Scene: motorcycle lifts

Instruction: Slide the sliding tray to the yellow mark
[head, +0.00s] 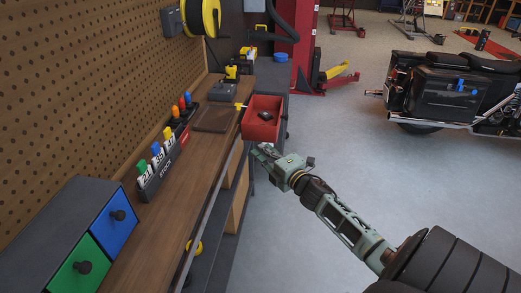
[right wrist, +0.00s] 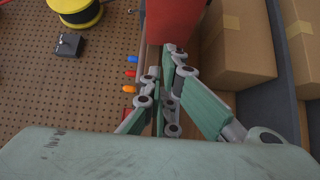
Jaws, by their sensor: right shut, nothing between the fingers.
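The sliding tray is a red open box (head: 262,128) at the bench's front edge, near the far end of a metal rail (head: 214,193). A small dark object lies in it. A small yellow piece (head: 240,105), perhaps the yellow mark, shows at the tray's left side. My right gripper (head: 261,151) is shut and empty, just on the near side of the tray and low against it. In the right wrist view the fingertips (right wrist: 167,60) point at the red tray (right wrist: 176,18); whether they touch it I cannot tell. My left gripper is out of view.
On the bench stand a rack of numbered, coloured-handled tools (head: 160,158), a brown board (head: 214,118) and a drawer cabinet (head: 70,235). Cardboard boxes (right wrist: 237,45) sit on a shelf below. A motorcycle (head: 450,90) stands at right; the floor between is clear.

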